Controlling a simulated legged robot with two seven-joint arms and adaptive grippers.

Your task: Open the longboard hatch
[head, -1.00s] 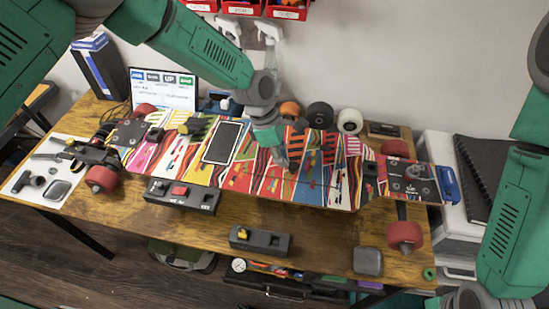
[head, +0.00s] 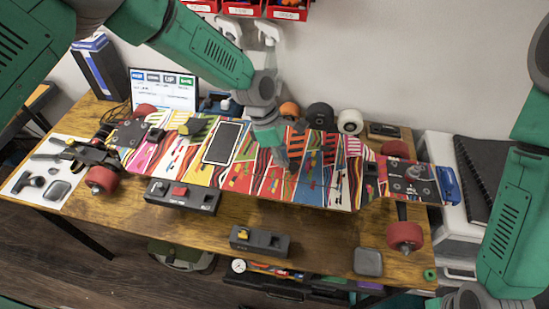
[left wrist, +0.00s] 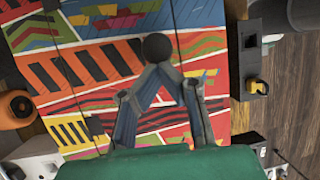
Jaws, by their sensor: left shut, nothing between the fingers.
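The longboard (head: 330,180) lies across the workbench with its bright patterned deck facing up. Thin seams cross the deck, and no raised panel shows. My left gripper (head: 282,160) is over the middle of the deck, very close to its surface. In the left wrist view my left gripper (left wrist: 160,68) has its fingertips together, with nothing held. A dark round thing (left wrist: 157,47) shows right at the tips; I cannot tell whether it is part of the deck.
The workbench (head: 330,245) holds a black box with a red switch (head: 180,193), another with a yellow switch (head: 258,240), and a small grey tray (head: 368,261). Loose wheels (head: 350,121) and a laptop (head: 165,90) stand behind the board. Red bins hang above.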

